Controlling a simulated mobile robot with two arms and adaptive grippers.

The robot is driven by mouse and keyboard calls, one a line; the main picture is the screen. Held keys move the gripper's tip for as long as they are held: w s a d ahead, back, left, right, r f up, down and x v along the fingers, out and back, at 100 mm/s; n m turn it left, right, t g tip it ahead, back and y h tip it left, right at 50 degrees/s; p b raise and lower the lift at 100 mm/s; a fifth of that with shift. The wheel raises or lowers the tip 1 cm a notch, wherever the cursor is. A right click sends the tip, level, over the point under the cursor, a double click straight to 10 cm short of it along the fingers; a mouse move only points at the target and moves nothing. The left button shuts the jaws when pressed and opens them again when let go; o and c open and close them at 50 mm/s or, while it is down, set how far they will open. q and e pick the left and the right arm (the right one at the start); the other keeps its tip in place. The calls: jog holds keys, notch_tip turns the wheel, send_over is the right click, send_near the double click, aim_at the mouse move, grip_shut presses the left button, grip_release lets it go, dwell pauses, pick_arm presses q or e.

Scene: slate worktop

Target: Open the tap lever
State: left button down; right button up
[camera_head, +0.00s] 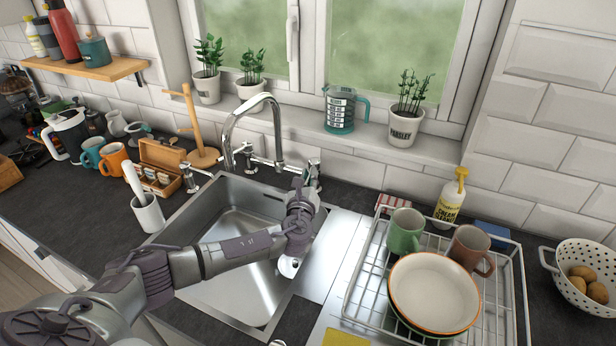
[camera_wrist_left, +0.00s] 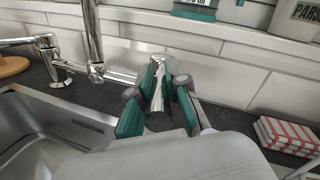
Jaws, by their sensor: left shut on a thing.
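The chrome tap (camera_head: 250,115) stands behind the sink, with a curved spout and a handle on each side. My left gripper (camera_head: 304,184) reaches over the sink to the right-hand tap lever (camera_head: 313,168). In the left wrist view, the teal-padded fingers of my left gripper (camera_wrist_left: 158,88) are on both sides of the chrome tap lever (camera_wrist_left: 157,98) and shut on it. The gripper and wrist hide part of the lever in the head view. The left-hand handle (camera_head: 198,180) is free. My right gripper is not in view.
The empty steel sink (camera_head: 225,285) lies below my left arm. A dish rack (camera_head: 360,290) with bowls and mugs stands to the right. A wooden mug stand (camera_head: 203,155) is at the left.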

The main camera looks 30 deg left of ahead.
aim_at(315, 164)
pick_arm(q)
jog(key=shift+w+d+f+n+g+y+b, duration=0.1)
jog(key=shift+w+d+n+g+y+b, duration=0.3)
jog(key=shift+n+g+y, duration=0.6)
jog(key=shift+w+d+r+n+g+y+b, duration=0.15)
jog(key=shift+d+n+g+y+b, duration=0.45)
jog(key=shift+y, duration=0.8)
jog(key=shift+w+d+f+n+g+y+b, duration=0.2)
jog(key=shift+d+n+g+y+b, duration=0.4)
jog(key=shift+n+y, duration=0.5)
jog(key=shift+w, duration=0.1)
jog(key=c, duration=1.2)
grip_release()
jog(key=shift+o, duration=0.2)
notch_tip(315, 164, up, 10)
